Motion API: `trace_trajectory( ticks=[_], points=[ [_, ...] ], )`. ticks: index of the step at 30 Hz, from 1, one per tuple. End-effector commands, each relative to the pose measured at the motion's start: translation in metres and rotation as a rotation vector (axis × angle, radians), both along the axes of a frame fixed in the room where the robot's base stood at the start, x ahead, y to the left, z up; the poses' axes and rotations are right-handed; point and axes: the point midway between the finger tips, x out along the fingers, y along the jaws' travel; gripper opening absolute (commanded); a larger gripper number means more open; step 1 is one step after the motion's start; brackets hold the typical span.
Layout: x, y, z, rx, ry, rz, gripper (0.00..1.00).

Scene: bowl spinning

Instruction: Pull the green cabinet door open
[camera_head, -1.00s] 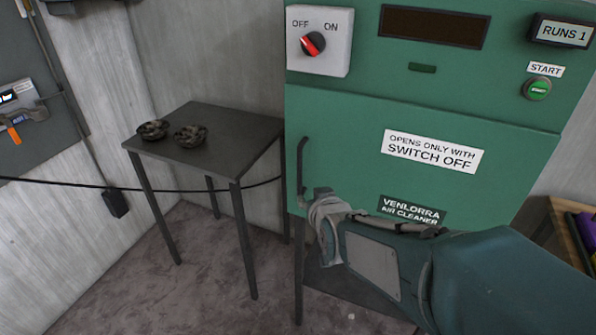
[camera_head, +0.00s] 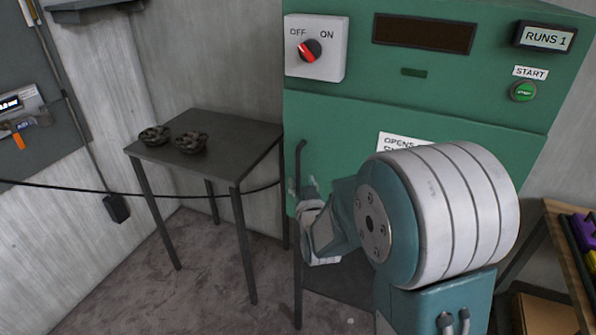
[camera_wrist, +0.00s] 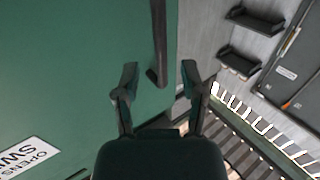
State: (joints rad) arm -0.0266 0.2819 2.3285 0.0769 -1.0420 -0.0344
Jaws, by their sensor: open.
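The green cabinet door (camera_head: 350,125) appears closed. Its dark vertical bar handle (camera_head: 299,165) is at the door's left edge and also shows in the wrist view (camera_wrist: 159,40). My gripper (camera_head: 304,188) is open beside the lower part of the handle. In the wrist view, the handle's lower end lies between the two spread fingers of my gripper (camera_wrist: 159,72), with gaps on both sides. My arm hides the door's lower right and most of its "OPENS ONLY WITH SWITCH OFF" label (camera_head: 400,141).
A red-marked OFF/ON switch (camera_head: 310,50) and a green START button (camera_head: 524,91) are above the door. A dark side table (camera_head: 225,148) with two dark bowls (camera_head: 172,139) stands left. A wooden-edged table (camera_head: 565,250) is at right. Floor between is clear.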

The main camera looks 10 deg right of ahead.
Motion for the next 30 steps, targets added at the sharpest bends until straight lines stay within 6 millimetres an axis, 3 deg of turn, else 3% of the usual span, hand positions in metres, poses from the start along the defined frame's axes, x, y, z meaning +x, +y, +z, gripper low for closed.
trace_trajectory(
  ticks=[3, 9, 20, 21, 24, 30],
  points=[
    [0.022, -0.001, -0.001, 0.000, 0.001, 0.000, 0.54],
    [0.047, -0.002, 0.000, 0.000, 0.001, 0.001, 0.54],
    [0.052, -0.002, 0.000, 0.000, 0.001, 0.001, 0.54],
    [0.052, -0.002, 0.000, 0.000, 0.001, 0.001, 0.36],
    [0.052, -0.002, 0.000, 0.000, 0.001, 0.001, 0.00],
    [0.053, -0.002, 0.000, 0.000, 0.001, 0.001, 0.00]
  ],
)
